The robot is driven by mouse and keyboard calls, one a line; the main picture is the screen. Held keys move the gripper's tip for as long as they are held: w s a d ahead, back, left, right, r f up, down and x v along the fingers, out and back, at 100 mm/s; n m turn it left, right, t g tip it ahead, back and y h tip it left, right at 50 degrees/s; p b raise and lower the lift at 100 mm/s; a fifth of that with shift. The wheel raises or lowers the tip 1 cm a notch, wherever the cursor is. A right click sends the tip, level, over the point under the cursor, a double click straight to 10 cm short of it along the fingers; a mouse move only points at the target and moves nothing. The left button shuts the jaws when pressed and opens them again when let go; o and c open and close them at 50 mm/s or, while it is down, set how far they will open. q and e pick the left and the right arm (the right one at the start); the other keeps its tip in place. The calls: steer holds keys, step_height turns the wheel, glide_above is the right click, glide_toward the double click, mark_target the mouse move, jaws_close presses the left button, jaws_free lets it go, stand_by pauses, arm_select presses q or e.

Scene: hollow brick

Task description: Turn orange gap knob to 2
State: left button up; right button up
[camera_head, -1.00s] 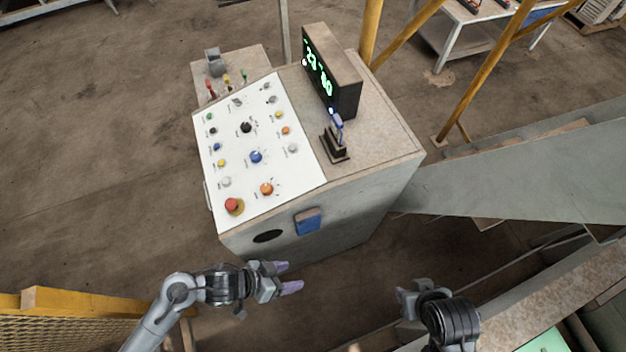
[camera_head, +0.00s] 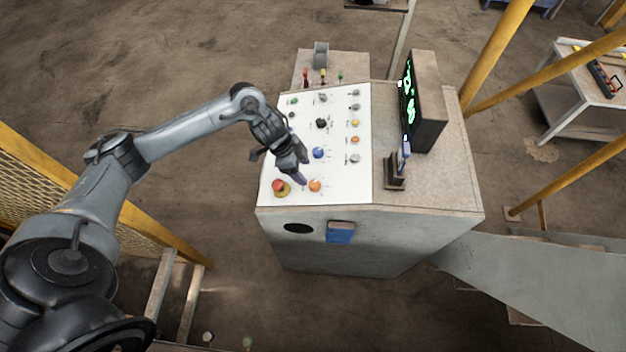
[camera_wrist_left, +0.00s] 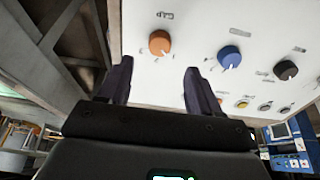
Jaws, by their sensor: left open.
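The orange gap knob (camera_head: 315,186) sits at the near edge of the white control panel (camera_head: 362,185), right of a red mushroom button. It also shows in the left wrist view (camera_wrist_left: 160,42), with small marks around it. My left gripper (camera_head: 302,179) is over the panel's near left part, just up and left of the orange knob in the head view. In the left wrist view its two fingers (camera_wrist_left: 158,82) are apart with nothing between them, and the orange knob lies beyond the gap, apart from both fingers. I cannot read the knob's setting. My right gripper is not in view.
A blue knob (camera_head: 318,153) and a black knob (camera_head: 321,123) stand farther up the panel. The red mushroom button (camera_head: 281,187) is close to my left fingers. A display box (camera_head: 428,100) with green digits and a small stand (camera_head: 397,172) are at the right.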

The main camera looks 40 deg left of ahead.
mark_target(314, 183)
arm_select(q)
steer(key=p+x, duration=0.1)
steer(key=x, duration=0.7)
steer(key=c, duration=1)
